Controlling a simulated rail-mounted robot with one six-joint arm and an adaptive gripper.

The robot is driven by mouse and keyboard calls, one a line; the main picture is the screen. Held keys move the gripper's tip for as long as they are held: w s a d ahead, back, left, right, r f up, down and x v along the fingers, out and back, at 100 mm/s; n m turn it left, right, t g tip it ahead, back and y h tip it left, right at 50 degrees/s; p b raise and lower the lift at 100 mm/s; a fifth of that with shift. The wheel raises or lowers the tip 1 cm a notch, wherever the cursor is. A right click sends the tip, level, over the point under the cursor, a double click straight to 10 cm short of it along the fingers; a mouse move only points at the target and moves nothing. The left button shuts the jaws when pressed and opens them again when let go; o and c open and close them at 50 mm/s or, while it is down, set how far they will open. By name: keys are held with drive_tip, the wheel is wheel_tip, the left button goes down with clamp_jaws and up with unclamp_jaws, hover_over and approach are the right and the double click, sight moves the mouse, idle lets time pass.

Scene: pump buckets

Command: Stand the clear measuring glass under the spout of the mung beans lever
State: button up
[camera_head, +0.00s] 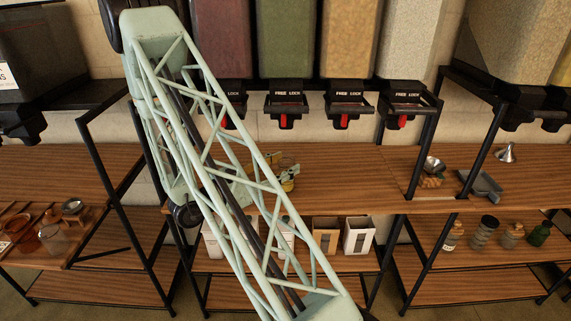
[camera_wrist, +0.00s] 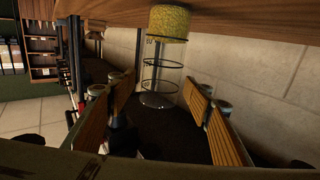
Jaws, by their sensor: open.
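The clear measuring glass (camera_wrist: 160,68) shows upside down in the wrist view, with black ring marks and yellow grainy contents at its base. It stands on the wooden counter (camera_wrist: 105,12) near the ends of my finger pads, with a pad to each side. My gripper (camera_wrist: 158,75) is open, its orange pads apart from the glass. In the head view my gripper (camera_head: 284,172) is low over the counter and I cannot clearly make out the glass. A green dispenser (camera_head: 286,38), probably mung beans, has a black lever and red spout part (camera_head: 285,119) above that area. No name label is readable.
Brown (camera_head: 221,40), orange (camera_head: 348,38) and pale (camera_head: 408,38) dispensers flank the green one. The counter (camera_head: 345,180) right of my gripper is clear. A metal funnel (camera_head: 431,165) stands farther right. The brick wall (camera_wrist: 265,85) runs close beside the gripper.

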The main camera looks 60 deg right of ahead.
drive_tip(key=p+v, duration=0.2)
drive_tip(key=v, duration=0.9)
idle(0.3)
drive_tip(key=shift+s, duration=0.1)
idle(0.7)
